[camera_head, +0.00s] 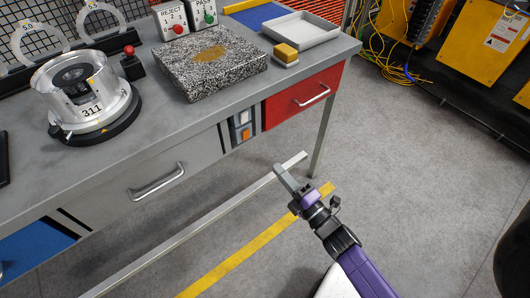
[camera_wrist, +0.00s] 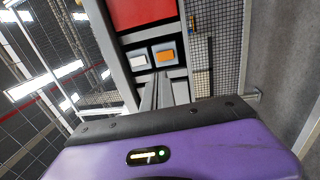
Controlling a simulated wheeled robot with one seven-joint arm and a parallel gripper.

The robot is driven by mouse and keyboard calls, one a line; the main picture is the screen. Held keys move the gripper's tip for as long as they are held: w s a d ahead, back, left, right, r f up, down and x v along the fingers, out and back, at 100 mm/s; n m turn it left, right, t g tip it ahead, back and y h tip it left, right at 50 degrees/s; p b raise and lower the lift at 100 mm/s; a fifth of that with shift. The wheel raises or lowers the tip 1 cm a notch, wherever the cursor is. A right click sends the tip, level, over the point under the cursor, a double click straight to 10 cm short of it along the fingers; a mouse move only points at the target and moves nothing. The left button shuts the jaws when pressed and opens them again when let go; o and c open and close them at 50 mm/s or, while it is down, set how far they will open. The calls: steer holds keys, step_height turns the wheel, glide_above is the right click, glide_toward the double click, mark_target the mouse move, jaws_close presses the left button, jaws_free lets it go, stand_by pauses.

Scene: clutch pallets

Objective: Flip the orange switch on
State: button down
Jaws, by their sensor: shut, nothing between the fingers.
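The orange switch (camera_head: 246,134) is on a small panel on the front of the workbench, between the grey drawer and the red drawer. A white switch (camera_head: 243,118) sits just above it. In the wrist view the orange switch (camera_wrist: 165,56) is beside the white switch (camera_wrist: 138,61), beyond my fingertips. My gripper (camera_head: 280,170) is shut and empty. It is in front of the bench, lower than the switch panel and apart from it. Its fingers (camera_wrist: 163,85) point toward the panel in the wrist view.
The red drawer (camera_head: 305,95) and the grey drawer (camera_head: 150,185) have protruding handles. A bench leg (camera_head: 322,125) and a low rail (camera_head: 190,235) are near my gripper. On top are a granite block (camera_head: 210,62), a tray (camera_head: 300,35) and a round fixture (camera_head: 85,95).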

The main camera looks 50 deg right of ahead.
mark_target(246, 133)
steer(key=p+x, duration=0.1)
steer(key=x, duration=1.2)
steer(key=shift+w+d, duration=0.1)
steer(key=shift+w, duration=0.1)
steer(key=shift+r+p, duration=0.15)
steer(key=shift+p, duration=0.35)
steer(key=r+p, duration=0.1)
steer(key=p, duration=0.2)
steer(key=shift+w+g, duration=0.35)
steer(key=shift+g, duration=0.05)
steer(key=shift+f, duration=0.3)
